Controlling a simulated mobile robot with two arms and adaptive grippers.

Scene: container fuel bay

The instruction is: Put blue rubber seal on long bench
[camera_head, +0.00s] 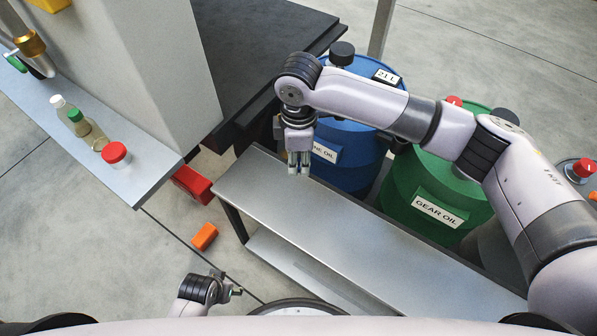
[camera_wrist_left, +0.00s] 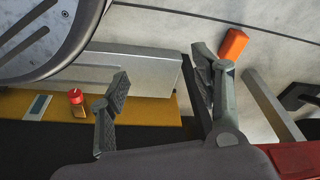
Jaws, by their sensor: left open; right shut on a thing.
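The long grey metal bench (camera_head: 330,222) runs from the middle of the head view to the lower right. My right gripper (camera_head: 299,166) points down over its far left end. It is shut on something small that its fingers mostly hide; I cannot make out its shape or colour. I cannot pick out a blue rubber seal anywhere else. The bench top shows no loose object. My left gripper (camera_head: 236,292) is low in the head view, left of the bench. In the left wrist view its fingers (camera_wrist_left: 160,78) are apart with nothing between them.
A blue drum (camera_head: 350,150) and a green drum (camera_head: 437,185) stand behind the bench. A shelf (camera_head: 130,180) at left holds bottles and a red-lidded jar (camera_head: 115,154). An orange block (camera_head: 204,237) and a red object (camera_head: 192,184) are left of the bench.

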